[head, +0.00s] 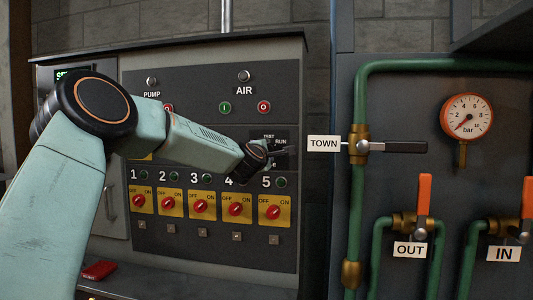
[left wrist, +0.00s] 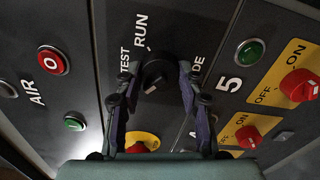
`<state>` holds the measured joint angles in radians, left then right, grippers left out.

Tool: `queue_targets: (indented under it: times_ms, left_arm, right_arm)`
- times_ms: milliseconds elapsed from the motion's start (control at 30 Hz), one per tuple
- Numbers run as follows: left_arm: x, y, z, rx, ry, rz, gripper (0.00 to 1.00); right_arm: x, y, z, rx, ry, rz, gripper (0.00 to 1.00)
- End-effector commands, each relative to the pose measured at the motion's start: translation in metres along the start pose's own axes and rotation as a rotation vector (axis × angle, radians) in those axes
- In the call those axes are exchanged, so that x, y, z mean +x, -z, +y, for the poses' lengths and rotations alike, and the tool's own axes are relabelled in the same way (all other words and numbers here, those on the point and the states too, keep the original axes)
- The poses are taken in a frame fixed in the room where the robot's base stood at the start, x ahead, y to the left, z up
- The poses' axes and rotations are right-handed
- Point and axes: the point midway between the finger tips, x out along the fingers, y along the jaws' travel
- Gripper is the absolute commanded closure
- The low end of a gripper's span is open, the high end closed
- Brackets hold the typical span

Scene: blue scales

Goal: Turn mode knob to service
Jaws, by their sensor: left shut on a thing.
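The mode knob (left wrist: 155,72) is a round black knob on the dark panel, with a small pale mark on its face. The words TEST and RUN are beside it, and part of the MODE label shows past a finger. I cannot read a service label or tell which position the knob points to. My left gripper (left wrist: 156,82) has its two fingers on either side of the knob, shut on it. In the head view my left gripper (head: 268,150) is at the panel above lamp 5 and hides most of the knob. My right gripper is in neither view.
Below are several red switches on yellow plates (head: 275,199). AIR has a green button (head: 225,107) and a red button (head: 264,107) above the knob. To the right stand a green pipe (head: 358,210), the TOWN valve lever (head: 400,147) and a pressure gauge (head: 466,117).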

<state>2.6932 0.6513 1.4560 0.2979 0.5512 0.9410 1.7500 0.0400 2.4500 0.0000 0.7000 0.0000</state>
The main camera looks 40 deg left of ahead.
Motion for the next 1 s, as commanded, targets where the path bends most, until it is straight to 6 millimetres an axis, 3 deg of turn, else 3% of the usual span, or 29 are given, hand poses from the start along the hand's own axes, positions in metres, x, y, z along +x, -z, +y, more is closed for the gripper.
queue_targets:
  times_ms: [300,667,1000]
  left_arm:
    - [0.0,0.0,0.0,-0.001,0.0,0.0,0.39]
    - [-0.004,0.0,0.0,-0.002,0.001,-0.001,0.39]
    - [-0.045,0.0,0.0,-0.005,0.001,-0.002,0.39]
  right_arm:
    - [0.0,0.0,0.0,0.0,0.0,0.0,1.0]
    - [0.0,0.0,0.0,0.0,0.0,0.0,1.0]
    - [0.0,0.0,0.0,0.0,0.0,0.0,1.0]
